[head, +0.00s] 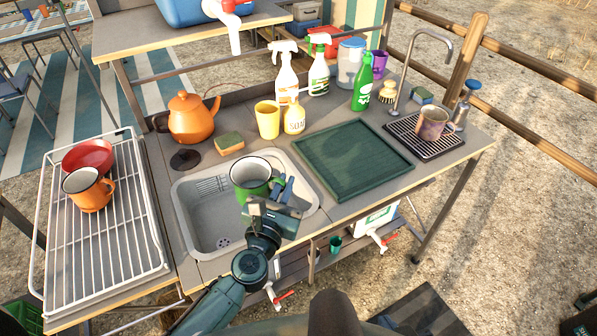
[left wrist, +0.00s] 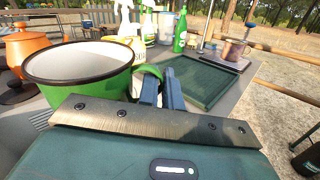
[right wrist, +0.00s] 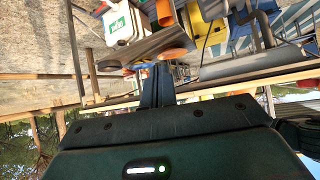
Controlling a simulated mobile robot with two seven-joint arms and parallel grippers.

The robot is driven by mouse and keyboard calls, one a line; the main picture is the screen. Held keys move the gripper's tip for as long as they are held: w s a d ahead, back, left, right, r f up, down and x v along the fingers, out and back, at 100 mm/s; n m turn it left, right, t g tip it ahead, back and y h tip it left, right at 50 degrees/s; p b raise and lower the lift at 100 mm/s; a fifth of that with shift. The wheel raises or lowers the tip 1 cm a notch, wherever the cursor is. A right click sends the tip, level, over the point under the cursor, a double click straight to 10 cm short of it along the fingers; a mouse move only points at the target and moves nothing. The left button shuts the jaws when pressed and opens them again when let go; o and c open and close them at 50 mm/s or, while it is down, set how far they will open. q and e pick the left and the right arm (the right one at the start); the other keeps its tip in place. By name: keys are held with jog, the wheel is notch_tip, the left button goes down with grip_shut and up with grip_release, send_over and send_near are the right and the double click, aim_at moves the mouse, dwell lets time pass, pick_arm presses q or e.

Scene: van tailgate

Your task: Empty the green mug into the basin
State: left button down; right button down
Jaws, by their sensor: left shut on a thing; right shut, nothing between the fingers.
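The green mug (head: 250,180) is upright over the basin, its white inside facing up and its dark rim level. My left gripper (head: 281,190) is shut on its handle, at the mug's right side. In the left wrist view the green mug (left wrist: 85,75) stands left of the fingers (left wrist: 160,92), with the handle between them. What lies inside the mug is hidden in that view. The basin (head: 200,222) is a pale sink set in the counter, with a drain at its bottom. My right gripper (right wrist: 157,85) is shut and empty, away from the counter, and shows only in the right wrist view.
An orange kettle (head: 190,118), a sponge (head: 229,143), a yellow cup (head: 267,119) and a soap bottle (head: 294,117) stand behind the basin. A green tray (head: 352,160) lies to its right. A wire rack (head: 110,250) with a red bowl (head: 88,156) and orange mug (head: 90,192) is left.

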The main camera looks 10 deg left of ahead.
aim_at(259, 159)
pick_arm(q)
jog(key=shift+w+a+r+n+b, duration=0.35)
jog(key=shift+a+r+n, duration=0.3)
jog(key=shift+n, duration=2)
jog(key=shift+w+a+r+n+b, duration=0.35)
jog(key=shift+a+r+n, duration=0.35)
jog(key=shift+n, duration=1.9)
jog(key=shift+w+a+r+n+b, duration=0.4)
jog(key=shift+r+n, duration=0.4)
jog(key=shift+n, duration=1.85)
jog(key=shift+a+r+n+p, duration=0.15)
jog(key=shift+a+n+p, duration=0.15)
jog(key=shift+a+p, duration=0.05)
jog(key=shift+w+a+r+n+p, duration=0.2)
jog(key=shift+a+n+p, duration=0.3)
jog(key=shift+n, duration=0.2)
jog(key=shift+w+a+r+n+p, duration=0.15)
jog(key=shift+a+r+n+p, duration=0.1)
jog(key=shift+a+n+p, duration=0.5)
jog(key=shift+a+f+n+b, duration=0.15)
jog(key=shift+a+n+b, duration=0.1)
jog(key=shift+n+b, duration=0.1)
pick_arm(e)
jog(key=shift+f, duration=0.1)
